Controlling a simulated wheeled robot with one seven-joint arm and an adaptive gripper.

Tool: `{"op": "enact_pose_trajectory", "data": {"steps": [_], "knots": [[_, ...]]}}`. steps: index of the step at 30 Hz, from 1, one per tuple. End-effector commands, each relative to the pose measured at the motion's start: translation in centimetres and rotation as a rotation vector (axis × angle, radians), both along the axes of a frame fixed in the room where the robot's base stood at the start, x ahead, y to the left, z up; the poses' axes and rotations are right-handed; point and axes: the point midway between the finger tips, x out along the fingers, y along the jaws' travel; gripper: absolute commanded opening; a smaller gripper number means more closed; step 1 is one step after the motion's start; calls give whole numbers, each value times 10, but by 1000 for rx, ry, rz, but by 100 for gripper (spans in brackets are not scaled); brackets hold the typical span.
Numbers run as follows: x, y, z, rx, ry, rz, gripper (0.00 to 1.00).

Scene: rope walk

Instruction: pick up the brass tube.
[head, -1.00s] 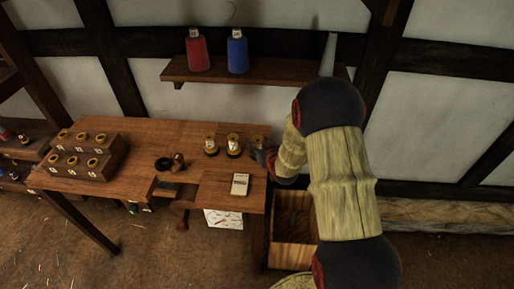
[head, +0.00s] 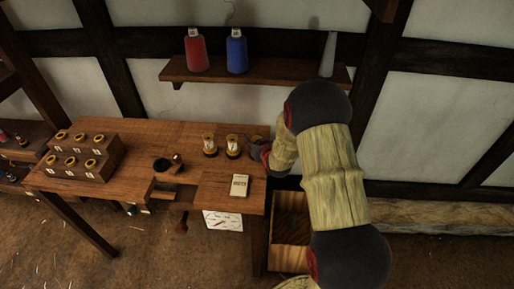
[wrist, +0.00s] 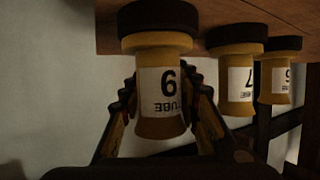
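Three brass tubes with white labels stand in a row on the wooden bench: a left one (head: 210,145), a middle one (head: 233,146) and a right one (head: 256,142). My gripper (head: 260,149) is at the right one, which it partly hides in the head view. The wrist view is upside down. There the nearest labelled tube (wrist: 162,92) hangs between the fingers of my gripper (wrist: 164,112), with one finger on each side and gaps showing. The gripper looks open. The other tubes (wrist: 236,80) (wrist: 276,78) show to its right.
A stepped wooden block (head: 82,160) with several brass-topped pieces stands at the bench's left. A small pale box (head: 240,185) lies at the front right. An open wooden crate (head: 288,257) stands right of the bench.

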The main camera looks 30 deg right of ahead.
Motion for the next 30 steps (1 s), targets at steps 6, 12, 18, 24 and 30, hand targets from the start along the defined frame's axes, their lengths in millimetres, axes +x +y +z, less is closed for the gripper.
{"op": "enact_pose_trajectory", "data": {"steps": [6,12,18,24,30], "knots": [[0,0,0,0,1,0,18],[0,0,0,0,0,0,6],[0,0,0,0,0,0,0],[0,0,1,0,-2,0,0],[0,0,5,0,-3,0,0]]}}
